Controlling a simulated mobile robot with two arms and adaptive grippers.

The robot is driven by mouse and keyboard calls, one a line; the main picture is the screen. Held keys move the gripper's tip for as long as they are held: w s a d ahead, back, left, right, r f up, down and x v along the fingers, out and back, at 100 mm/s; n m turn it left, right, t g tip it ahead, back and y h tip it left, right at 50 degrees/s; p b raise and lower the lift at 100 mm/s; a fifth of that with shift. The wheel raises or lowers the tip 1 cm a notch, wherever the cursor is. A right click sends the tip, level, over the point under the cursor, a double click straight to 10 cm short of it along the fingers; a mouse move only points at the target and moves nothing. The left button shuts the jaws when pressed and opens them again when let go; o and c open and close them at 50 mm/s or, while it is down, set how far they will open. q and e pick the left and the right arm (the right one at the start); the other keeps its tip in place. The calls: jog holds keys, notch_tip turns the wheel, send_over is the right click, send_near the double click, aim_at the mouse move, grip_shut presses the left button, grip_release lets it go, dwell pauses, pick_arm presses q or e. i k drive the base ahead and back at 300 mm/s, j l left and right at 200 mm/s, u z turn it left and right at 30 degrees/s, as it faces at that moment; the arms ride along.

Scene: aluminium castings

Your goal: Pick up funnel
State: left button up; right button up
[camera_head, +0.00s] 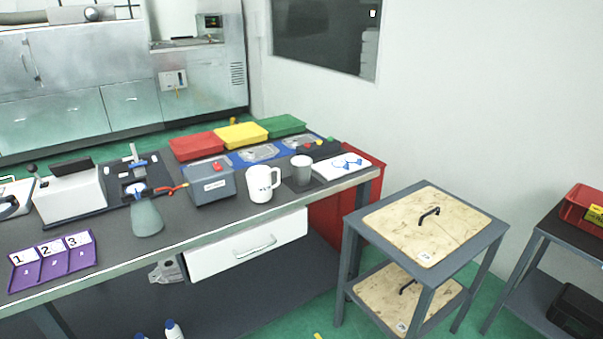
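A grey-green cone-shaped object (147,219) stands at the front edge of the dark workbench, wide end down. It may be the funnel or a flask; I cannot tell which. A dark and blue fitting (136,189) is at its narrow top, partly overlapping it. No other clear funnel shape shows. Neither of my grippers is in view.
The workbench (215,222) also holds a purple numbered tray (53,262), a grey box (210,184), a white mug (260,184), a grey cup (301,170) and red, yellow and green trays. A two-tier cart (482,221) stands right of the bench.

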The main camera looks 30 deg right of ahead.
aim_at(300, 167)
jog(key=i+l, duration=0.2)
jog(key=l, duration=0.15)
jog(key=i+l, duration=0.2)
jog(key=l, duration=0.15)
jog(key=i+l, duration=0.2)
jog(key=l, duration=0.15)
